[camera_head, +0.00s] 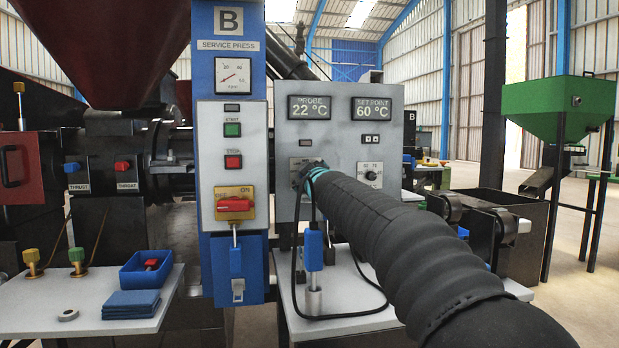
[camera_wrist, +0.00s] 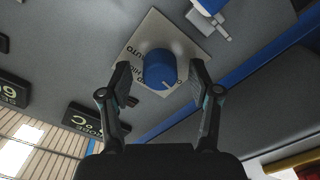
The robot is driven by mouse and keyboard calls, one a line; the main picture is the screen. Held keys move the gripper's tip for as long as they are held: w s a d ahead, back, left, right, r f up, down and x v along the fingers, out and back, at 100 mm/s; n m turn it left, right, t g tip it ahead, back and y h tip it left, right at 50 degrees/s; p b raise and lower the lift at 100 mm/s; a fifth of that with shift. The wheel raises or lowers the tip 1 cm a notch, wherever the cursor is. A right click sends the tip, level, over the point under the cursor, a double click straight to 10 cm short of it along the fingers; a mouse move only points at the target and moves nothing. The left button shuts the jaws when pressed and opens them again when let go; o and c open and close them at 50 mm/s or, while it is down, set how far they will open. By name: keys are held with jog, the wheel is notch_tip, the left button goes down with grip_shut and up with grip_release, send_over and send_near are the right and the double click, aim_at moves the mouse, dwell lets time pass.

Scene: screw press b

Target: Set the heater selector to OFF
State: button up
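The heater selector is a round blue knob (camera_wrist: 160,68) on a pale square plate (camera_wrist: 184,47) in the wrist view. A white mark on the knob points down and slightly right in that view. The plate reads AUTO at the upper left, with other lettering partly hidden by the knob. My gripper (camera_wrist: 160,76) is open, with one finger on each side of the knob and visible gaps between. In the head view, the same plate (camera_head: 298,163) shows partly on the grey heater panel (camera_head: 338,107); my arm hides the knob and most of the gripper.
The panel displays read PROBE 22 °C (camera_head: 310,108) and SET POINT 60 °C (camera_head: 378,109). A smaller dial (camera_head: 370,174) sits to the right. A blue-handled plug (camera_head: 313,250) with a black cable stands below. The blue press column (camera_head: 232,150) with a red switch stands left.

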aim_at(306, 136)
jog(key=shift+r, duration=0.15)
jog(key=shift+r, duration=4.85)
